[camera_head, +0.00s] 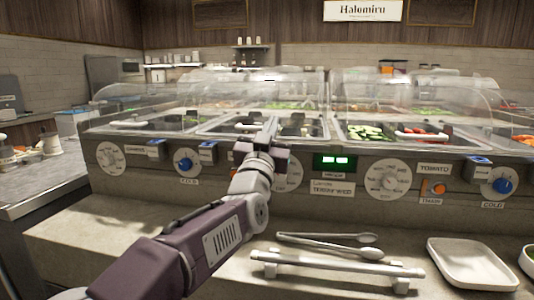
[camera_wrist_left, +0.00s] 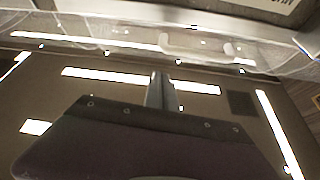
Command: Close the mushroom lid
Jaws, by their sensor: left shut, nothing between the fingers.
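The counter has clear curved lids, one on the left and middle (camera_head: 225,92) and one on the right (camera_head: 400,100). I cannot read which one is the mushroom lid. A pale handle (camera_head: 247,126) lies by the front edge of the middle wells, just left of my left gripper (camera_head: 270,132). My left gripper is shut and empty at the counter's front edge. In the left wrist view its fingers (camera_wrist_left: 161,92) are together over a dark, shiny surface, with a pale handle-like shape (camera_wrist_left: 197,46) beyond. Contact with any lid cannot be told. My right gripper is not in view.
Dials, blue switches (camera_head: 187,162) and a green display (camera_head: 335,161) line the counter's front panel. Tongs (camera_head: 325,238), a raised white bar (camera_head: 335,268) and a white tray (camera_head: 472,265) lie on the ledge below. The ledge left of my arm is clear.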

